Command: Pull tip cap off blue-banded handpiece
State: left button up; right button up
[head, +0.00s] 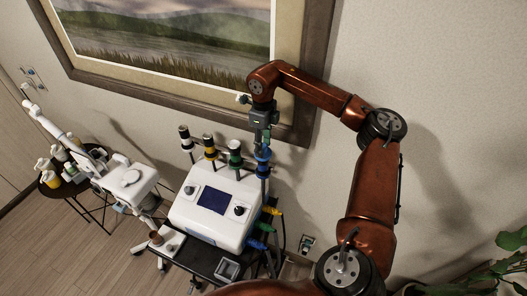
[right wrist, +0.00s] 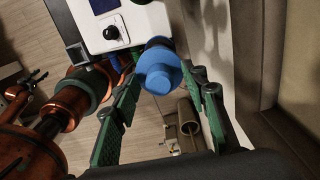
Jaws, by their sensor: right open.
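My right gripper (head: 261,138) is directly above the blue end, pointing down. In the right wrist view, its green finger pads (right wrist: 162,76) are apart, one on each side of the blue cap near the fingertips. Gaps show on both sides, so the cap is not gripped.
The green-banded handpiece (head: 235,153) stands close to the left of the blue one. Yellow-banded (head: 210,153) and black-banded (head: 185,137) ones are farther left. The wall and picture frame (head: 308,100) are close behind my right gripper.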

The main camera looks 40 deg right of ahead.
dwell(0.6)
jog(key=shift+c, duration=0.6)
grip_shut()
jog(key=shift+c, duration=2.3)
grip_release()
grip_shut()
jog(key=shift+r+p, duration=0.4)
jog(key=shift+p, duration=0.2)
jog(key=shift+r+p, duration=0.55)
jog(key=shift+r, duration=0.2)
